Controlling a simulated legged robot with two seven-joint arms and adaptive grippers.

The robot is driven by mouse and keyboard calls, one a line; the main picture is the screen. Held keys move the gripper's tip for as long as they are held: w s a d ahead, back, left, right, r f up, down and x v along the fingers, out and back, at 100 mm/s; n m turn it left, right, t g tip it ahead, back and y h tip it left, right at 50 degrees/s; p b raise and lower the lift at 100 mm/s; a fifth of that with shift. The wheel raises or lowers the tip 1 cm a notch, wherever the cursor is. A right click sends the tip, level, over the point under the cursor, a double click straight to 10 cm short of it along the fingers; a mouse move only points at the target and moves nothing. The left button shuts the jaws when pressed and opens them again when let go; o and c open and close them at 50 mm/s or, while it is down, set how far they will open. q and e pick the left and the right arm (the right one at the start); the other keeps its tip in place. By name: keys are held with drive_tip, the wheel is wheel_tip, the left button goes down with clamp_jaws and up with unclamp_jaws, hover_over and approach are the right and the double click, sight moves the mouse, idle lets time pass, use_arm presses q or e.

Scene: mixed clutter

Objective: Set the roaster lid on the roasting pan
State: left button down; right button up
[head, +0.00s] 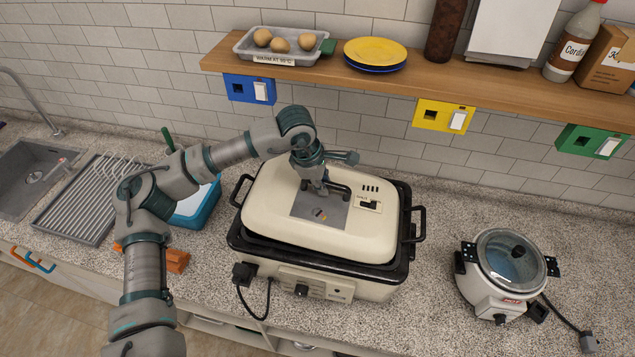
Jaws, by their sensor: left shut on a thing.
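The cream roaster lid (270,215) is over the black-rimmed roasting pan (300,262) at the centre of the counter. The lid looks slightly turned against the pan, and the pan's black rim shows around it, most at the right and front. I cannot tell whether the lid rests on the rim or is just above it. My left gripper (322,190) comes down from above and is shut on the lid's dark handle (340,190). The gripper hides part of the handle. The pan's inside is hidden by the lid. My right gripper is not in view.
A white cooker with a glass lid (510,257) stands at the right, its cord trailing. A teal bin (198,205), a dish rack (90,205) and a sink (35,170) are at the left. A wooden shelf (400,80) runs above the counter. Counter between roaster and cooker is clear.

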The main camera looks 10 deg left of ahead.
use_arm(q)
drive_tip(key=shift+d+r, duration=0.1)
drive_tip(key=shift+d, duration=0.15)
drive_tip(key=shift+a, duration=0.15)
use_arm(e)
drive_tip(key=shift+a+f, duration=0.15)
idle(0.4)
use_arm(q)
drive_tip(key=shift+s+f, duration=0.1)
drive_tip(key=shift+f, duration=0.1)
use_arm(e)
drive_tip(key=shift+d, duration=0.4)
